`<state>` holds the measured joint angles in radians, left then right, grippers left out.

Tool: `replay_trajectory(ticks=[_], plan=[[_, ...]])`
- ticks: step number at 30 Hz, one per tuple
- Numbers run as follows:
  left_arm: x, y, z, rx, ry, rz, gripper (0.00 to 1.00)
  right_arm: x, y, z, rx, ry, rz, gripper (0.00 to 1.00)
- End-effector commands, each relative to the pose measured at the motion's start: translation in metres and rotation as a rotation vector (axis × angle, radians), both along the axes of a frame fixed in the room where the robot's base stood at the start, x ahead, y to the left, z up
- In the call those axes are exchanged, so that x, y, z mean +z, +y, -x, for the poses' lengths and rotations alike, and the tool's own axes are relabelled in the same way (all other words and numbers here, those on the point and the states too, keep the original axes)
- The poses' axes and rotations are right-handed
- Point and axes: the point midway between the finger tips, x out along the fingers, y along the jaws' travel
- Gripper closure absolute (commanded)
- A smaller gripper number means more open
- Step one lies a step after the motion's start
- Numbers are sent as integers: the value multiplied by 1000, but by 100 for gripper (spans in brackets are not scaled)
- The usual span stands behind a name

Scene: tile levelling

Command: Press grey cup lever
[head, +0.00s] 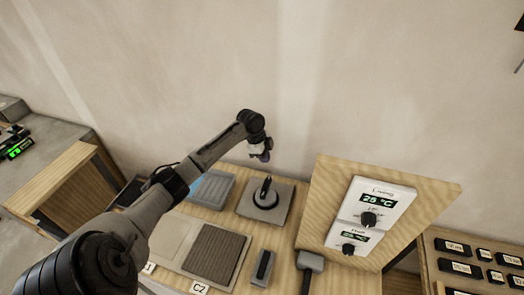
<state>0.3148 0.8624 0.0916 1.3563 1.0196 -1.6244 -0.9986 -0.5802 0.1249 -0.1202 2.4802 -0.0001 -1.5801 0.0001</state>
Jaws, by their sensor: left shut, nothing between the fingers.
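The grey cup lever appears to be the dark lever (265,187) standing up on a round black suction cup (266,199). The cup sits on a square grey tile (246,207) on the wooden bench. My left gripper (264,157) hangs above and behind the lever in the picture, apart from it. It is shut with nothing held. Its fingertips are small and partly dark here. My right gripper does not show.
A blue-grey tray (212,188) lies left of the tile, partly behind my left arm. A ribbed brown tile (215,259), a dark block (263,268) and a mallet (310,262) lie in front. A wooden panel with temperature displays (378,202) stands at right.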

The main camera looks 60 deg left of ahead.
Motion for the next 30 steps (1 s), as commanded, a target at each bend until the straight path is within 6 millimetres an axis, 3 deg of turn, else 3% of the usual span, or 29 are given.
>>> replay_trajectory(ticks=[6, 15, 30], plan=[[-39, -8, -10, 0, 0, 3, 100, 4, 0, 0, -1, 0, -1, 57], [-74, -6, -13, 0, 0, -1, 100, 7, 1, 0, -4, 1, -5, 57], [-84, -5, -13, 0, -1, -2, 100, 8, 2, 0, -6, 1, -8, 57]])
